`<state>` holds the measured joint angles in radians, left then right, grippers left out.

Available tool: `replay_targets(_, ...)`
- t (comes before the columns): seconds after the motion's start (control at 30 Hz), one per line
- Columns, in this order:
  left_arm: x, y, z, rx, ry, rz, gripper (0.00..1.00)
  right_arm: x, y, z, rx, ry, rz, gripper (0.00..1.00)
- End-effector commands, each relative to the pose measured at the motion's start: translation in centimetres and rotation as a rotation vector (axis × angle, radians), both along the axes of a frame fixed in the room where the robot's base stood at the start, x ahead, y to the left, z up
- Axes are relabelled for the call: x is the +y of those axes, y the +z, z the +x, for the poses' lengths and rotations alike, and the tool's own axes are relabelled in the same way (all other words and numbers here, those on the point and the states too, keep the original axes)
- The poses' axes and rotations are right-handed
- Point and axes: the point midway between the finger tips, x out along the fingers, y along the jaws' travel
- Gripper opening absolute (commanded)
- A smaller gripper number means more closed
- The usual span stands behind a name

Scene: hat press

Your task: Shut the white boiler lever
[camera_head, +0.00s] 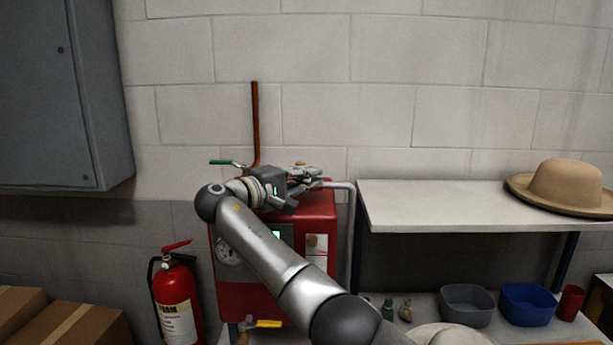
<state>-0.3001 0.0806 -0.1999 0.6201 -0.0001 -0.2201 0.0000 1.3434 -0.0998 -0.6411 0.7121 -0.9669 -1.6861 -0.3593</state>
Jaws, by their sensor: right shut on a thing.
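The red boiler (258,300) stands against the wall, with a gauge (228,251) on its front. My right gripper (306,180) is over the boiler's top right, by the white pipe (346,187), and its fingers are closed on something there. The white boiler lever is hidden by the fingers, and it fits what they hold; its angle cannot be told. A green lever (222,162) shows at the boiler's upper left, and a yellow lever (268,323) is low at its front. My left gripper is out of view.
A white shelf (440,205) with a tan hat (566,186) is on the right. Below are a grey bin (466,304) and a blue bin (528,303). A fire extinguisher (176,300) and cardboard boxes (65,325) are at left. A grey cabinet (65,90) hangs upper left.

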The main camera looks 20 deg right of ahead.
Motion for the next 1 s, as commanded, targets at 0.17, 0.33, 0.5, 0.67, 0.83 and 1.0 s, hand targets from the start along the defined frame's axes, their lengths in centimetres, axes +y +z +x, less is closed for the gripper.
replay_targets(0.17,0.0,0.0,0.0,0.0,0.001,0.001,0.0,0.0,0.0,0.0,0.0,-0.009,0.0,0.0)
replay_targets(0.33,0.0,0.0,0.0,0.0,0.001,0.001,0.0,-0.1,0.0,-0.1,0.0,-0.009,0.0,0.0)
replay_targets(0.5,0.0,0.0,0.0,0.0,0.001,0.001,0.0,-0.1,0.0,-0.1,0.0,-0.009,0.0,0.15)
replay_targets(0.67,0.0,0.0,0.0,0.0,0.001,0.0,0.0,-0.1,0.0,0.0,0.0,-0.008,0.0,0.18)
replay_targets(0.83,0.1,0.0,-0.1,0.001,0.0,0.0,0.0,0.0,0.0,0.0,0.0,-0.007,0.0,0.18)
replay_targets(1.0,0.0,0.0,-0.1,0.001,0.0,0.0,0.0,1.4,0.0,-0.5,0.0,-0.004,0.0,0.18)
